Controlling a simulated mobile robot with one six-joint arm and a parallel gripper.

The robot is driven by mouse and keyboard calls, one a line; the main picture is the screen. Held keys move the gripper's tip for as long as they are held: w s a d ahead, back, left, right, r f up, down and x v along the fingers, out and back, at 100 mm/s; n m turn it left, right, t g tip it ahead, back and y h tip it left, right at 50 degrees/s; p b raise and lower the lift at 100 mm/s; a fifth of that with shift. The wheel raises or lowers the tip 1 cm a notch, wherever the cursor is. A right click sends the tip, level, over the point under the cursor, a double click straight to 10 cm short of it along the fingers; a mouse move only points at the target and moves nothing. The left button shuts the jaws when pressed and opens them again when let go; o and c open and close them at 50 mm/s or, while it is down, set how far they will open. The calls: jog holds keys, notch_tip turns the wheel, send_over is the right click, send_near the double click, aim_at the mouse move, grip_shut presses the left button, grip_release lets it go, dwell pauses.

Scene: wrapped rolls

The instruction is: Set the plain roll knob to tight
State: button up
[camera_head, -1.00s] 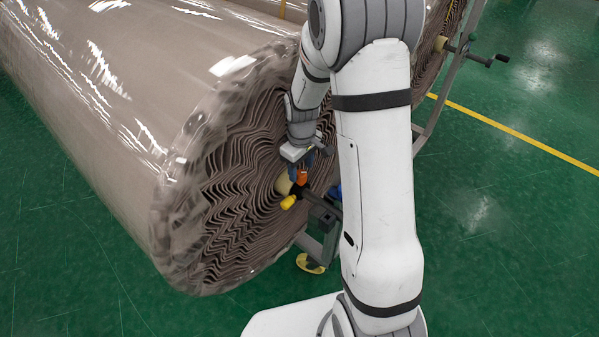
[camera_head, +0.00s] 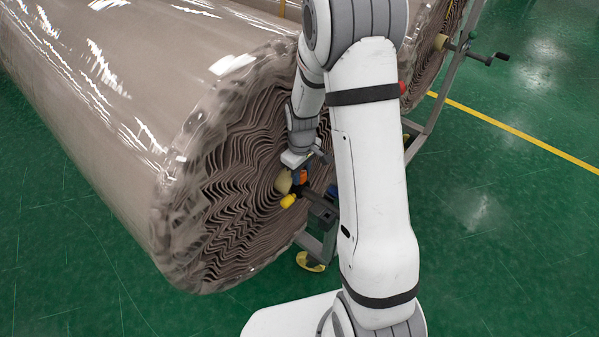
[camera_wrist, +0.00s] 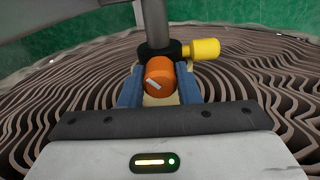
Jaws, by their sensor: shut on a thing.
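The large brown roll (camera_head: 110,110) is wrapped in clear film, and its wavy layered end faces me in the head view. The orange knob (camera_wrist: 159,77) sits at the roll's core in the wrist view, with a short white mark slanting on its face. My gripper (camera_wrist: 160,90) is shut on the knob, one blue finger on each side. In the head view my gripper (camera_head: 300,176) is at the roll's core, and the knob is mostly hidden by the fingers. Any setting marks around the knob cannot be read.
A yellow handle (camera_wrist: 205,48) sticks out beside the knob, close to my fingers; a grey bar (camera_wrist: 155,22) runs behind it. A metal stand (camera_head: 318,243) supports the roll. A second roll (camera_head: 436,55) with a crank (camera_head: 490,59) stands behind. The green floor at right is clear.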

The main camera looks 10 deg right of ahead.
jog(key=shift+c, duration=0.8)
jog(key=shift+f+m+b, duration=0.1)
jog(key=shift+m+b, duration=0.3)
jog(key=shift+m, duration=1)
jog(key=o, duration=1)
notch_tip(320, 180, up, 8)
jog(key=shift+f+b, duration=0.25)
jog(key=shift+b, duration=0.15)
jog(key=shift+r, duration=0.25)
